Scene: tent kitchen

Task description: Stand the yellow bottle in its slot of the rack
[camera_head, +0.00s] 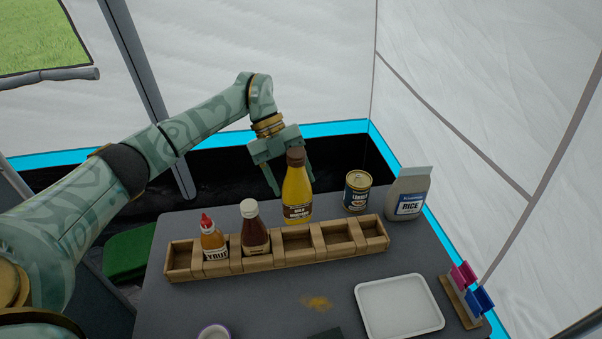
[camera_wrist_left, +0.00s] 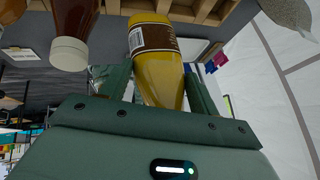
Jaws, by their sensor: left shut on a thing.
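The yellow bottle (camera_head: 297,190) has a brown cap and a brown label. My left gripper (camera_head: 293,182) is shut on it and holds it upright. In the left wrist view the yellow bottle (camera_wrist_left: 160,75) sits between the two fingers. The wooden rack (camera_head: 285,259) lies across the table. The bottle's base shows at the rack's back edge, by an empty slot right of the brown sauce bottle (camera_head: 254,232); whether it is above or behind the slot I cannot tell. A syrup bottle (camera_head: 213,243) stands in another slot. My right gripper is not in view.
A yellow can (camera_head: 357,191) and a rice bag (camera_head: 408,195) stand behind the rack's right end. A white tray (camera_head: 400,308) and a stand with pink and blue pieces (camera_head: 460,302) lie front right. A yellow stain (camera_head: 316,303) marks the table. The rack's rightmost and leftmost slots are empty.

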